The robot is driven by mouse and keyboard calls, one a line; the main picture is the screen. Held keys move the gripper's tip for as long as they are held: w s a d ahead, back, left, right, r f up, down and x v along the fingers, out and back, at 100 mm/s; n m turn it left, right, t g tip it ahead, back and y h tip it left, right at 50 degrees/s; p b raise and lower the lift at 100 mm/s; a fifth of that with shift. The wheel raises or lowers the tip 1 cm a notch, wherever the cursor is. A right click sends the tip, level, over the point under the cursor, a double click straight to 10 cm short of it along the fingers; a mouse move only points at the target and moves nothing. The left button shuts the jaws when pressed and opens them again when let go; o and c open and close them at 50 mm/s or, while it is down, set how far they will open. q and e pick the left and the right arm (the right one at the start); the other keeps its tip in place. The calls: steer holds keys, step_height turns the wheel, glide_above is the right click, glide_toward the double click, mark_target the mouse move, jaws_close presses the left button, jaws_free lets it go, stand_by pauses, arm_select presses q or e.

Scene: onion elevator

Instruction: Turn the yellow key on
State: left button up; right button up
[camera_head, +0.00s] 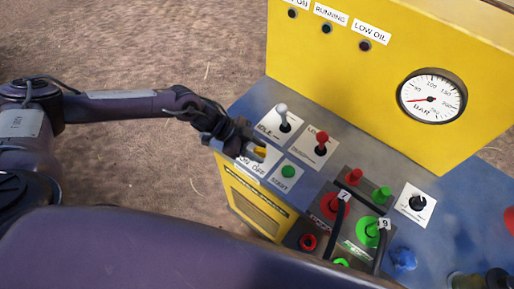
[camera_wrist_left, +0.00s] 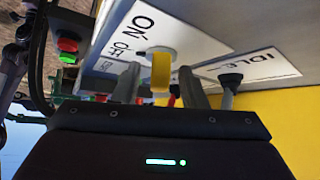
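The yellow key (camera_head: 260,152) sits on the ON/OFF label plate (camera_head: 247,163) at the left edge of the control panel. In the left wrist view the yellow key (camera_wrist_left: 160,72) stands on a white round base, roughly side-on to the camera. My left gripper (camera_head: 254,150) is at the key and partly covers the plate. In the left wrist view my left gripper (camera_wrist_left: 160,80) is open, with one finger on each side of the key and a visible gap to each. My right gripper is not in view.
A white-knobbed lever (camera_head: 283,115) and a red-knobbed lever (camera_head: 321,143) stand behind the key. A green button (camera_head: 288,172) is close by on the right. Further right are several red and green connectors, a black knob (camera_head: 417,203) and a pressure gauge (camera_head: 432,97) on the yellow housing (camera_head: 385,75).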

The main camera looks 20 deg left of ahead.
arm_select(q)
jaws_close()
steer(key=shift+w+f+m+g+b, duration=0.2)
steer(key=shift+m+g+b, duration=0.6)
steer(key=shift+m+b, duration=0.3)
steer(key=m+g+b, duration=0.2)
steer(key=m+b, duration=0.1)
steer(key=b, duration=0.1)
steer(key=m+g+y+b, duration=0.1)
steer(key=m+g+b, duration=0.1)
steer(key=b, duration=0.3)
steer(key=shift+w+d+m+g, duration=0.2)
steer(key=shift+m+g, duration=0.1)
steer(key=shift+m, duration=0.2)
steer(key=shift+r+m+g+y, duration=0.2)
steer(key=shift+m+g+y, duration=0.25)
steer(key=shift+m, duration=0.35)
steer(key=shift+r+m+g+y, duration=0.1)
steer(key=shift+m+g+y, duration=0.4)
steer(key=shift+m, duration=0.4)
steer(key=shift+m+g, duration=0.25)
steer(key=shift+m, duration=0.05)
